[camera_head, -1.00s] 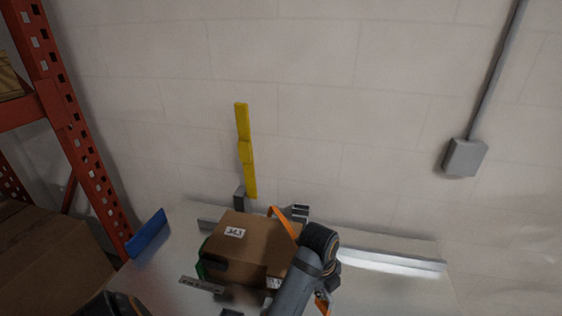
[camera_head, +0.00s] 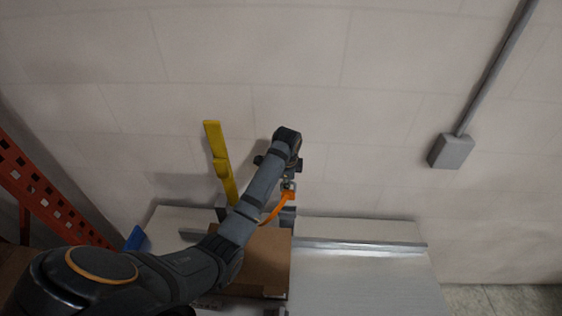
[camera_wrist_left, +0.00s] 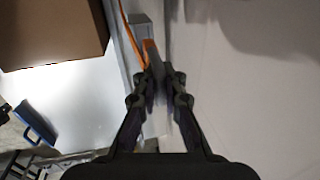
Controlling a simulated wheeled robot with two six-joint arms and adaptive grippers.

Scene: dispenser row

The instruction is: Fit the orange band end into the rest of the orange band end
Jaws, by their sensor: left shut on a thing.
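My left gripper (camera_head: 288,183) is shut on the orange band end (camera_head: 288,196), held above the back right corner of the cardboard box (camera_head: 263,258). The orange strap curves from it down to the left, partly behind my arm. In the left wrist view the gripper (camera_wrist_left: 166,72) closes on a thin piece with an orange edge (camera_wrist_left: 149,44). A grey bracket (camera_head: 288,216), likely the rest, stands behind the box, just below the band end. The two look apart, but I cannot tell the depth between them. My right gripper is not in view.
A yellow upright (camera_head: 220,160) stands behind the box on the left. A metal rail (camera_head: 360,248) runs along the back of the white table (camera_head: 365,285), which is clear at the right. A red rack (camera_head: 35,185) stands at the far left. The wall is close behind.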

